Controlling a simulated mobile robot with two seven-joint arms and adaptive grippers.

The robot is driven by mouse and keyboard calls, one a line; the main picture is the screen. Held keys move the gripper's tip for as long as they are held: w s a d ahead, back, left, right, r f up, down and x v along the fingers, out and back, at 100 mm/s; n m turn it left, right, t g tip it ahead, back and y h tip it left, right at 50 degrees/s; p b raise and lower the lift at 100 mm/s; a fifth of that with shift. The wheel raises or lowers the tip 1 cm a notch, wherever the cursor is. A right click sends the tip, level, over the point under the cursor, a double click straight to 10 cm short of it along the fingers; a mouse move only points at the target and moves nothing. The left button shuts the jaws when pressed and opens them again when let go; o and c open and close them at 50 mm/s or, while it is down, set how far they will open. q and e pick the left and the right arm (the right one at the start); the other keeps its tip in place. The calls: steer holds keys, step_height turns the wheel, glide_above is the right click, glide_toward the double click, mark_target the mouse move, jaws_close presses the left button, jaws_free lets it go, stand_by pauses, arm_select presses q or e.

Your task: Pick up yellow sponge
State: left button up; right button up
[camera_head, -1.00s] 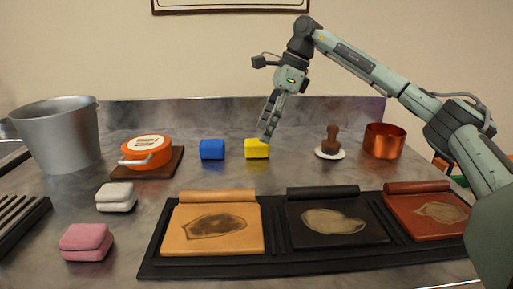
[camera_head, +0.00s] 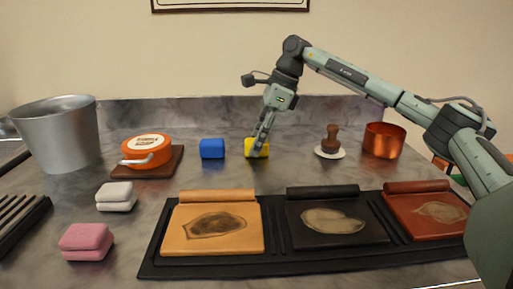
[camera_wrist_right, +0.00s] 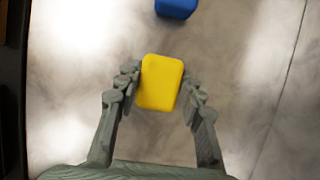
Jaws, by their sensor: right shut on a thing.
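The yellow sponge (camera_head: 251,148) is a small block on the grey metal counter, near the back middle. In the head view my right gripper (camera_head: 259,150) reaches down over it and covers part of its right side. In the right wrist view the yellow sponge (camera_wrist_right: 160,82) lies between the two fingers of my right gripper (camera_wrist_right: 162,85), which are shut on its sides. I cannot tell that it is lifted off the counter. My left gripper is not in view.
A blue sponge (camera_head: 212,148) lies just left of the yellow one. A brown stamp (camera_head: 332,140) on a white dish and a copper pot (camera_head: 383,141) stand to the right. An orange tin (camera_head: 147,151) sits left. Leather pieces on a black tray (camera_head: 160,266) lie in front.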

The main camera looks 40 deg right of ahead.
mark_target(252, 141)
steer(key=shift+r, duration=0.1)
steer(key=shift+r, duration=0.5)
steer(key=r, duration=0.1)
steer(key=a+r, duration=0.1)
steer(key=r, duration=0.1)
steer(key=shift+w+r, duration=0.1)
steer(key=shift+r, duration=0.15)
steer(key=w+a+r, duration=0.1)
steer(key=a+r, duration=0.5)
steer(key=a, duration=0.4)
steer(key=shift+a+r+b, duration=0.2)
steer(key=shift+a+b, duration=0.1)
steer(key=shift+w, duration=0.1)
steer(key=o, duration=0.5)
steer(key=c, duration=0.5)
